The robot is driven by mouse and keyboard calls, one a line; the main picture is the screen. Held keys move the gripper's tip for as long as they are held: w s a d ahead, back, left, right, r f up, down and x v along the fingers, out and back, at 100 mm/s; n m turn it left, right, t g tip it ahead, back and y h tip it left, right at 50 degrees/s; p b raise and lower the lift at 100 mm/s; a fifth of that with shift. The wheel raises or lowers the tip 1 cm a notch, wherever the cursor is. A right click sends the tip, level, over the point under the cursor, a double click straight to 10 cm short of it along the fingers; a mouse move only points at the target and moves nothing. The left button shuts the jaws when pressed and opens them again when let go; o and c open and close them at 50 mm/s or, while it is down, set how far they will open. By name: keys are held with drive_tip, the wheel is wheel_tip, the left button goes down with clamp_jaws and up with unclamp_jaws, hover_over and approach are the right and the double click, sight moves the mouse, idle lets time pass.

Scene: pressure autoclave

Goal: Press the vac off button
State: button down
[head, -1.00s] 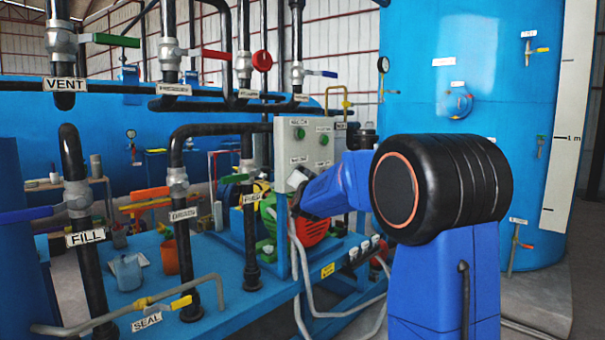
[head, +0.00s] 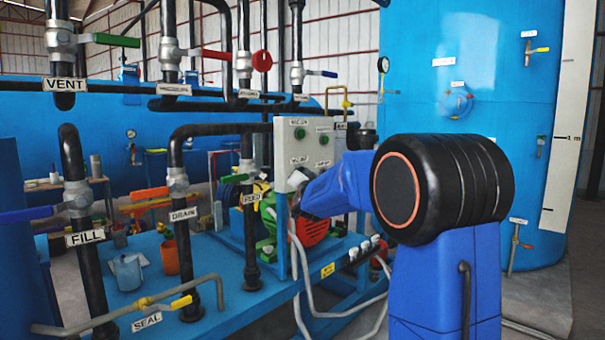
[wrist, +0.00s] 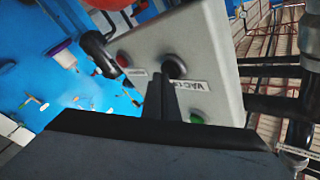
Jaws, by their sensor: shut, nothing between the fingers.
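The grey control box (head: 300,150) shows green buttons and small labels in the head view; its lower part is partly hidden by my arm. In the wrist view the same panel (wrist: 215,55) is tilted, with a label starting "VAC" (wrist: 190,85) whose end is hard to read. Beside that label is a dark round button (wrist: 174,66), shaded, its colour unclear. A red button (wrist: 123,60) and a green button (wrist: 197,117) also show. My gripper (wrist: 163,80) is shut and empty, its tips in line with the dark button; contact cannot be told.
Black pipes with valves, including the drain valve (head: 177,184), stand left of the box. A red and green pump (head: 312,228) and grey hoses (head: 305,290) lie below it. A large blue tank (head: 470,100) stands at the right, behind my arm.

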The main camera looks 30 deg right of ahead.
drive_tip(key=shift+s+d, duration=0.15)
drive_tip(key=shift+s, duration=0.4)
drive_tip(key=shift+s+d, duration=0.1)
drive_tip(key=shift+s, duration=0.05)
drive_tip(key=s, duration=0.1)
drive_tip(key=s+d, duration=0.1)
drive_tip(key=s, duration=0.2)
drive_tip(key=shift+s+d, duration=0.2)
drive_tip(key=shift+d, duration=0.1)
idle(0.7)
drive_tip(key=s+a+f+n+g+y, duration=0.35)
drive_tip(key=s+a+f, duration=0.25)
drive_tip(key=s+a, duration=0.3)
drive_tip(key=s+a+f+n+g+y, duration=0.2)
drive_tip(key=s+a+f+n+y, duration=0.25)
drive_tip(key=s+a, duration=0.45)
drive_tip(key=s+a+f+n+g, duration=0.1)
drive_tip(key=s+f+g, duration=0.1)
drive_tip(key=s+f, duration=0.4)
drive_tip(key=s+a+f+n+g, duration=0.1)
drive_tip(key=s+f, duration=0.4)
drive_tip(key=s, duration=1)
drive_tip(key=s+a+f+n+g, duration=0.1)
drive_tip(key=s+f+g, duration=0.3)
drive_tip(key=s, duration=0.7)
wheel_tip(320, 180, down, 3)
drive_tip(key=shift+a+r+n, duration=0.2)
drive_tip(key=shift+a+n, duration=0.15)
drive_tip(key=shift+n, duration=0.35)
